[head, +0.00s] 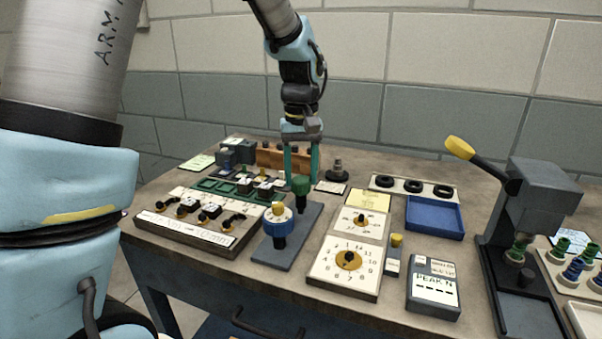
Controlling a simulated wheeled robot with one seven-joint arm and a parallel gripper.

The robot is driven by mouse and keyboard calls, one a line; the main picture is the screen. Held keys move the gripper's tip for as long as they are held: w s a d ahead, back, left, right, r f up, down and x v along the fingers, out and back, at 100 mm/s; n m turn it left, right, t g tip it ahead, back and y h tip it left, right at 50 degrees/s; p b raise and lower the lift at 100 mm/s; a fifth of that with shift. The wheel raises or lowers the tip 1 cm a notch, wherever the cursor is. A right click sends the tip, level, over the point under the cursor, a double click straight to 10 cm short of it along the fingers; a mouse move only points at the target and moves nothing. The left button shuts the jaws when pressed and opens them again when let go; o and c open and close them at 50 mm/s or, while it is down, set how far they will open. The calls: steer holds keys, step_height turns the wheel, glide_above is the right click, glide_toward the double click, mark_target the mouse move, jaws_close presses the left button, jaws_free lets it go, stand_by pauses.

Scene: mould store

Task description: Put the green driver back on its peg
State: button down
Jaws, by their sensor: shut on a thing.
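The green driver (301,187) is upright between my gripper's fingertips, over the far part of a dark grey base plate (284,259). My gripper (301,179) points straight down with teal fingers and is shut on the driver's green top. Whether the driver's lower end touches the plate or a peg there is too small to tell. A second driver, with a yellow top and a blue collar (279,227), stands on the near part of the same plate.
A switch panel (191,236) lies left of the plate and a dial board (347,264) right of it. Behind stands an orange-brown rack (270,158). A blue tray (435,218) looks empty. A lever press (532,215) stands at the right.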

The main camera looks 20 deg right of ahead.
steer(key=shift+f+b, duration=0.35)
steer(key=shift+f, duration=0.5)
steer(key=shift+c, duration=1)
jaws_free()
steer(key=shift+o, duration=0.4)
steer(key=shift+o, duration=0.6)
steer(key=shift+r+p, duration=3.25)
steer(key=shift+r, duration=0.55)
